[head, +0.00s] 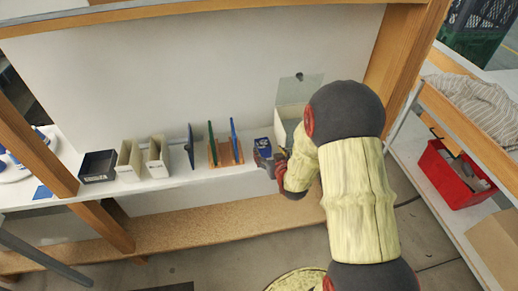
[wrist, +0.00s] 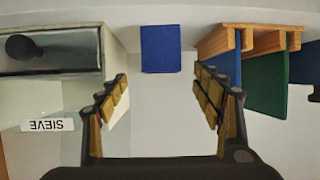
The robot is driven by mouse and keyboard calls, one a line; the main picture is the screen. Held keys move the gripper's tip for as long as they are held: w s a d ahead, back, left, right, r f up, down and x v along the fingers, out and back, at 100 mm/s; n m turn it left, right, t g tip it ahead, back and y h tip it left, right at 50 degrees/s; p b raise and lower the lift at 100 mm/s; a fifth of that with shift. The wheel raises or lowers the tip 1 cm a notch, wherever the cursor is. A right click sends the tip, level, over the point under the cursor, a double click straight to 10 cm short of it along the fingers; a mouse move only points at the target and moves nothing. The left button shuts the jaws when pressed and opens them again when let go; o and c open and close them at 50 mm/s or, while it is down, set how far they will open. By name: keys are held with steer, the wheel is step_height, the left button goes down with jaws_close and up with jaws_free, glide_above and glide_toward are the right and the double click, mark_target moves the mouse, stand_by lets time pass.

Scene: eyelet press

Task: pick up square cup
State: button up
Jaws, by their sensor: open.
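A blue square-sided object (wrist: 160,48), which looks like the square cup, stands on the white shelf. In the wrist view it sits centrally, beyond the fingertips and in line with the gap between them. In the head view the blue object (head: 262,142) shows just behind my gripper (head: 268,160), which partly covers it. My gripper (wrist: 161,85) is open, with nothing between its fingers. I cannot see the fingers touching the blue object.
A wooden rack (head: 225,155) with blue and green upright boards stands left of the blue object in the head view. A box (wrist: 62,85) labelled SIEVE is on the other side. File holders (head: 143,158) and a dark tray (head: 98,166) stand farther left. A red bin (head: 450,180) is at right.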

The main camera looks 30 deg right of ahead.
mark_target(261, 141)
steer(key=shift+w+r, duration=0.2)
steer(key=shift+r, duration=0.15)
steer(key=shift+w+f, duration=0.1)
steer(key=shift+w, duration=0.2)
steer(key=b+x, duration=0.1)
steer(key=x, duration=0.5)
steer(key=shift+s+a+f+b, duration=0.1)
steer(key=shift+f+b, duration=0.25)
steer(key=shift+w+f, duration=0.15)
steer(key=shift+w, duration=0.35)
steer(key=shift+c, duration=0.9)
steer(key=c, duration=1.1)
